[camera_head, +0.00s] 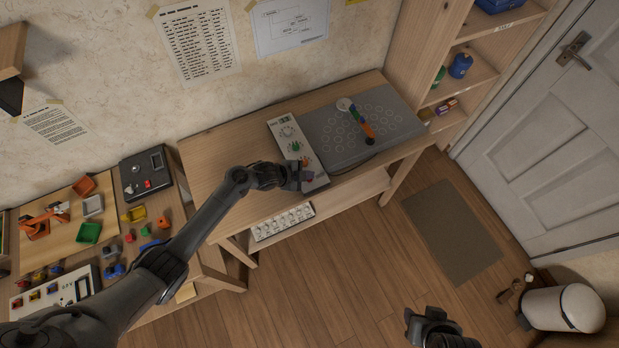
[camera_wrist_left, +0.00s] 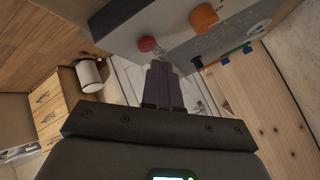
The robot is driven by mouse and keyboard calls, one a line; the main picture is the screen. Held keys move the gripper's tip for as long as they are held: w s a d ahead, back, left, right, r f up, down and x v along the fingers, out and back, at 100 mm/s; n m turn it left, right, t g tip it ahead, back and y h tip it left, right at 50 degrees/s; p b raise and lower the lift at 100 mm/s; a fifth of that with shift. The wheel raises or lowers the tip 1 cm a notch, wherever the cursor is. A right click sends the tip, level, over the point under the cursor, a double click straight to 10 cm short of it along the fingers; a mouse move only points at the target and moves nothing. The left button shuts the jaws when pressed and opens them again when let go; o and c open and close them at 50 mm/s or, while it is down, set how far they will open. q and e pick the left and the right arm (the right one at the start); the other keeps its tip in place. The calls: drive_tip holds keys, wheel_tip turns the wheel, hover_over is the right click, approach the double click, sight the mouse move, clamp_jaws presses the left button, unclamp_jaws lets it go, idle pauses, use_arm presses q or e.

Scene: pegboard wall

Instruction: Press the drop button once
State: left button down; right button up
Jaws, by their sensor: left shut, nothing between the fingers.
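A pale control box (camera_head: 283,130) lies on the table, with a display, a dial, a green knob and other controls. My left gripper (camera_head: 308,178) is at the box's near end and covers part of it. In the left wrist view, its dark fingers (camera_wrist_left: 163,82) are shut and empty. Their tips are close to a red button (camera_wrist_left: 147,44) on the box; I cannot tell whether they touch. No label shows which is the drop button. My right gripper (camera_head: 430,318) is low over the floor, away from the box.
A grey board (camera_head: 400,112) with ring marks and a multicoloured jointed piece (camera_head: 362,126) lies right of the box. A power strip (camera_head: 282,222) lies on the lower shelf. Blocks and trays fill the left bench. A shelf, door (camera_head: 545,130) and white bin (camera_head: 565,308) stand right.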

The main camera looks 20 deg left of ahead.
use_arm(q)
drive_tip(key=shift+r, duration=0.1)
wheel_tip(320, 180, up, 5)
drive_tip(key=p, duration=0.4)
drive_tip(key=shift+p, duration=0.35)
idle(0.4)
